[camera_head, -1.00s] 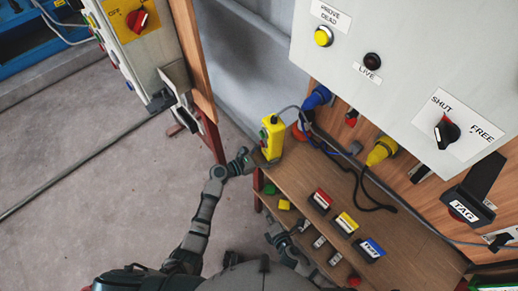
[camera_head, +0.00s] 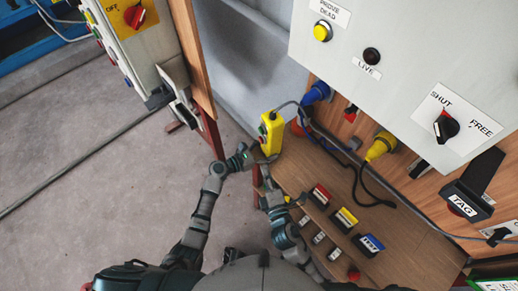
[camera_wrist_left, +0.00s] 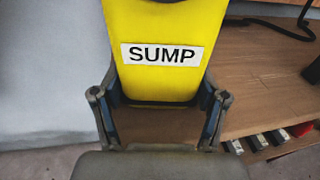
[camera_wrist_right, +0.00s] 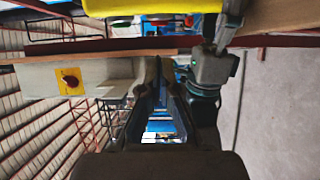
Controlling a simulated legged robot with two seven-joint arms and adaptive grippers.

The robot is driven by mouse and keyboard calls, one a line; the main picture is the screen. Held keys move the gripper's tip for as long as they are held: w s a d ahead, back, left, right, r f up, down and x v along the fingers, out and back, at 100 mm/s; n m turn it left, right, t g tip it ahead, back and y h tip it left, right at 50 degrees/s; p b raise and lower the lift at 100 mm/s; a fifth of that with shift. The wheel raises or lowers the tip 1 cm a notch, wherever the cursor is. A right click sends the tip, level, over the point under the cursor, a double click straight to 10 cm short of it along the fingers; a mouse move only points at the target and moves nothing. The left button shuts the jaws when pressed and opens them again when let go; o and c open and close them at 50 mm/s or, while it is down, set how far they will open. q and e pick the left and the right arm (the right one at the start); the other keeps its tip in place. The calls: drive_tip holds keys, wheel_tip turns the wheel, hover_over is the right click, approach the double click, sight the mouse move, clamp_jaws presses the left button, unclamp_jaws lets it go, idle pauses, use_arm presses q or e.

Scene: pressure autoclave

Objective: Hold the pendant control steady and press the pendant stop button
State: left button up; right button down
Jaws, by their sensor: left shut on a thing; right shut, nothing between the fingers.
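The yellow pendant control (camera_head: 271,134) hangs at the left end of the wooden bench, its cable running up and back. Coloured buttons show on its left face, a red one (camera_head: 262,130) among them. My left gripper (camera_head: 255,157) is shut on the pendant's lower end. In the left wrist view the pendant (camera_wrist_left: 155,25) stands between the fingers, its SUMP label facing the camera. My right gripper (camera_head: 266,185) is shut and empty, below the pendant and apart from it. In the right wrist view the pendant's yellow edge (camera_wrist_right: 150,7) crosses the top, beyond the closed fingers (camera_wrist_right: 160,62).
The wooden bench (camera_head: 405,245) carries red, yellow and blue labelled blocks (camera_head: 345,219). Blue and yellow plugs (camera_head: 380,146) and black cable lie behind. A white panel (camera_head: 400,60) overhangs the right. A wooden post (camera_head: 193,60) stands left of the pendant. Floor at left is clear.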

drive_tip(key=x, duration=1)
drive_tip(key=shift+f, duration=0.1)
drive_tip(key=shift+w+d, duration=0.55)
drive_tip(key=shift+d, duration=0.3)
drive_tip(key=shift+s+d, duration=0.1)
drive_tip(key=shift+s, duration=0.05)
use_arm(q)
drive_tip(key=shift+f, duration=0.1)
use_arm(e)
approach(262, 143)
drive_tip(key=shift+s+d+f, duration=0.1)
drive_tip(key=shift+s+d, duration=0.05)
drive_tip(key=shift+s, duration=0.2)
